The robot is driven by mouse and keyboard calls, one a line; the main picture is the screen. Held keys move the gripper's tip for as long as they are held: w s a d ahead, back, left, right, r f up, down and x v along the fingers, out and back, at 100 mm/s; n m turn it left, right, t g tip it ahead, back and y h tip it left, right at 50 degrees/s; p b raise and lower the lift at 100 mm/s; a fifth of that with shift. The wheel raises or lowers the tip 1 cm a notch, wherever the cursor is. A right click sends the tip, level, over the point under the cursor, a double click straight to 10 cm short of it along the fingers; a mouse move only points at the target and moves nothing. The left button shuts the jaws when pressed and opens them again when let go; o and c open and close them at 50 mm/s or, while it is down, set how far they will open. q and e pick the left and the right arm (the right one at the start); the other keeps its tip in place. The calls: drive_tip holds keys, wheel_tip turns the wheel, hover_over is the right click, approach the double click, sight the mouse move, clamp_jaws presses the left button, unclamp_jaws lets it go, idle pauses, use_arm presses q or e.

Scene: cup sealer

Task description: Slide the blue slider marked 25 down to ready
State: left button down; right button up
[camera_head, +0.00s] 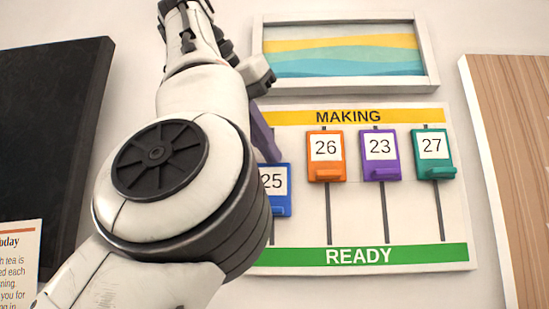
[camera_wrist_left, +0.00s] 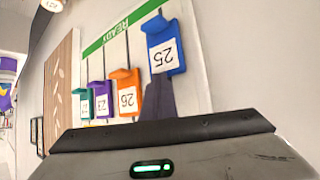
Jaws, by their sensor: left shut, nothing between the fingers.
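The blue slider marked 25 (camera_head: 277,205) sits on the leftmost track of the board, lower than the other sliders and above the green READY strip (camera_head: 360,256). My arm hides its left part in the head view. In the left wrist view the blue slider (camera_wrist_left: 163,44) shows whole, with its ledge toward the READY strip (camera_wrist_left: 120,28). My left gripper (camera_head: 272,157) is shut and empty, its fingertips at the slider's top edge. The fingertips also show against that edge in the left wrist view (camera_wrist_left: 158,80); whether they touch it is hard to tell. My right gripper is not in view.
The orange slider 26 (camera_head: 326,157), purple slider 23 (camera_head: 380,156) and green slider 27 (camera_head: 434,155) stand high on their tracks, under the yellow MAKING strip (camera_head: 400,116). A framed picture (camera_head: 345,55) hangs above. The tracks below those sliders are clear.

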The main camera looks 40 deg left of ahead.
use_arm(q)
drive_tip(key=shift+f, duration=0.15)
wheel_tip(320, 180, down, 2)
drive_tip(key=shift+f+b, duration=0.2)
drive_tip(key=shift+b, duration=1)
drive_tip(key=shift+w+r, duration=0.1)
drive_tip(key=shift+r, duration=0.15)
drive_tip(key=shift+s+d+r+p, duration=0.2)
drive_tip(key=shift+s+d+r, duration=0.25)
drive_tip(key=shift+s+d, duration=0.15)
drive_tip(key=shift+s+d+r+p, duration=0.15)
drive_tip(key=shift+s+d+r, duration=0.3)
drive_tip(key=shift+s, duration=0.3)
drive_tip(key=shift+s+d+r+p, duration=0.2)
drive_tip(key=shift+s+d+r, duration=0.25)
drive_tip(key=shift+s+d, duration=0.15)
drive_tip(key=shift+a, duration=0.1)
